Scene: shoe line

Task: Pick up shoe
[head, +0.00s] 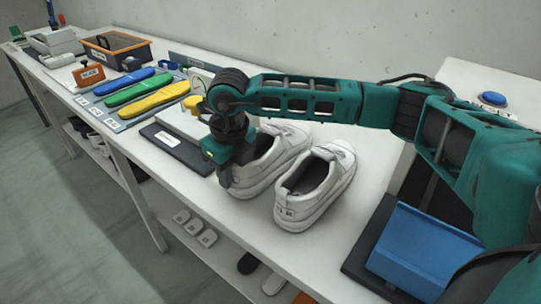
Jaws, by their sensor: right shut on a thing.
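Two white shoes stand side by side on the white table. The left shoe (279,157) has my right gripper (228,178) at its heel end. The gripper points down and is shut on that shoe's heel part; its fingertips are partly hidden. The right shoe (316,188) stands free, a small gap away, with its dark opening facing up. I cannot tell whether the left shoe is lifted off the table. My left gripper is not in view.
A dark pad (176,150) lies left of the shoes. Blue, green and yellow insoles (158,98) lie farther left, with an orange-rimmed bin (115,48) behind. A blue tray (424,252) and blue button (494,98) are at right.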

